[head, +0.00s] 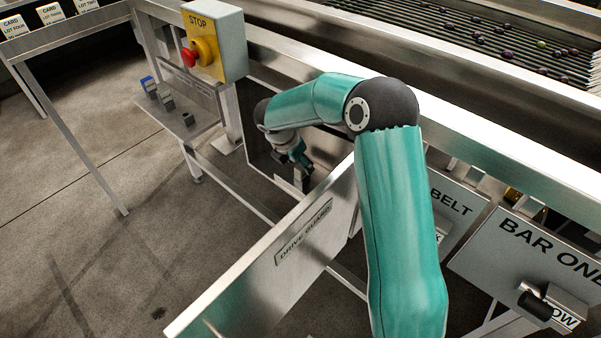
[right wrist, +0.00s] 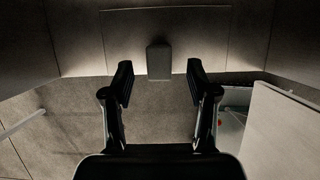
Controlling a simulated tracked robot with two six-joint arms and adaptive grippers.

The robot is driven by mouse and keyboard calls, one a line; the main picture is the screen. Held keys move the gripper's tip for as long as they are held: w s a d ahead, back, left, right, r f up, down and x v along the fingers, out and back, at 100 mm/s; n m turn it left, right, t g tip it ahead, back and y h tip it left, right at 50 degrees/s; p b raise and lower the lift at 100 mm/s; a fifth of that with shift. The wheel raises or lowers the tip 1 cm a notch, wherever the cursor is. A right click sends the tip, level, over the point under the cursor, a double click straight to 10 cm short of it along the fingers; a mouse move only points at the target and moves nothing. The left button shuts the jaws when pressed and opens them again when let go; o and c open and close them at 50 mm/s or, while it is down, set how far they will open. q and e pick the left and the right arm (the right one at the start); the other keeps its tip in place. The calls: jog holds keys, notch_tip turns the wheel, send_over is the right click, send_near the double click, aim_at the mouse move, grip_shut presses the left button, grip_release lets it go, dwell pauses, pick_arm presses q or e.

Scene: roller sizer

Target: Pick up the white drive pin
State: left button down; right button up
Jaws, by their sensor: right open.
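A small pale block (right wrist: 159,62), which looks like the white drive pin, stands out from the back panel of a recess in the right wrist view. It looks grey in the shade there. In the head view a pale piece (head: 298,179) shows just below my right gripper (head: 306,166), partly hidden. My right gripper also shows in the right wrist view (right wrist: 160,82). Its two black fingers are open, one on each side of the block's line, with no visible contact. My left gripper is not in view.
The drive guard (head: 268,262) stands swung open beside my right arm. A yellow stop box with a red button (head: 190,57) is above left. A small shelf (head: 186,125) holds several small blocks. The bar one panel (head: 522,262) is at right.

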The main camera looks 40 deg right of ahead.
aim_at(301, 166)
jog(key=x, duration=0.3)
jog(key=shift+w+d+f, duration=0.1)
jog(key=shift+f, duration=0.1)
jog(key=c, duration=1.1)
jog(key=shift+r, duration=0.2)
jog(key=shift+r, duration=0.55)
notch_tip(301, 166, up, 2)
jog(key=shift+r+p, duration=0.25)
jog(key=shift+p, duration=0.05)
jog(key=a, duration=0.6)
jog(key=s+a, duration=0.1)
jog(key=a, duration=1.1)
jog(key=shift+s+f, duration=0.25)
jog(key=shift+s, duration=0.05)
